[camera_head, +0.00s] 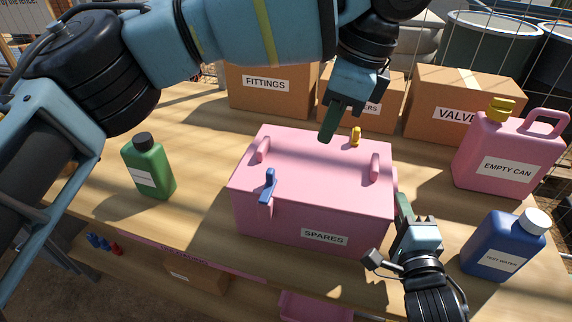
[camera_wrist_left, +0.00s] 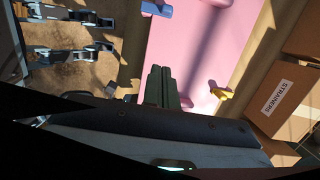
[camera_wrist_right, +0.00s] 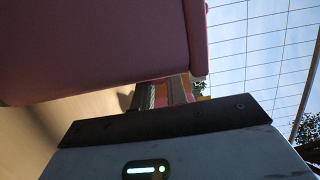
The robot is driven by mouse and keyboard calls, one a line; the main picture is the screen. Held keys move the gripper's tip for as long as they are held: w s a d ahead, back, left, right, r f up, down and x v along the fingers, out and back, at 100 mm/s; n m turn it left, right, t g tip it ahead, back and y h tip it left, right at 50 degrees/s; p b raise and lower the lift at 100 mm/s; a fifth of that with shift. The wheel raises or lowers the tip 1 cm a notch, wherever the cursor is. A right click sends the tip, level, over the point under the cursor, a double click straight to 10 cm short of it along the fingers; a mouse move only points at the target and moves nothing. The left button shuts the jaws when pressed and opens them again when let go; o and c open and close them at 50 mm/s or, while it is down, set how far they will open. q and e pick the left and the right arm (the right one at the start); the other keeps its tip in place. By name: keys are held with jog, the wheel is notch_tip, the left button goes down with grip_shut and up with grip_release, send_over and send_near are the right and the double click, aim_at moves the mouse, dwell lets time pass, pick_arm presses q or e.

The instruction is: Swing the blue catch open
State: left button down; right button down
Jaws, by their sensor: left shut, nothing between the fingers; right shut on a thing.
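The pink SPARES box (camera_head: 316,184) stands on the wooden bench with its lid down. The blue catch (camera_head: 267,186) is at the lid's front edge, left of the middle, and its upper part sticks up above the lid. It also shows at the top of the left wrist view (camera_wrist_left: 157,9). A yellow catch (camera_head: 355,136) is at the back edge. My left gripper (camera_head: 327,136) is shut and empty above the rear of the lid, apart from the blue catch. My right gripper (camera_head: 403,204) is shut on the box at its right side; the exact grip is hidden.
A green bottle (camera_head: 148,165) stands left of the box. A pink can (camera_head: 507,155) and a blue bottle (camera_head: 502,246) stand to the right. Cardboard boxes (camera_head: 272,95) line the back. Two pink handles rise from the lid, the left one (camera_head: 262,149) behind the blue catch.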

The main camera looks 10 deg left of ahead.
aim_at(268, 184)
dwell(0.3)
pick_arm(q)
jog(key=x, duration=1)
jog(key=shift+a, duration=0.1)
jog(key=shift+w+a, duration=0.1)
jog(key=shift+a, duration=1.85)
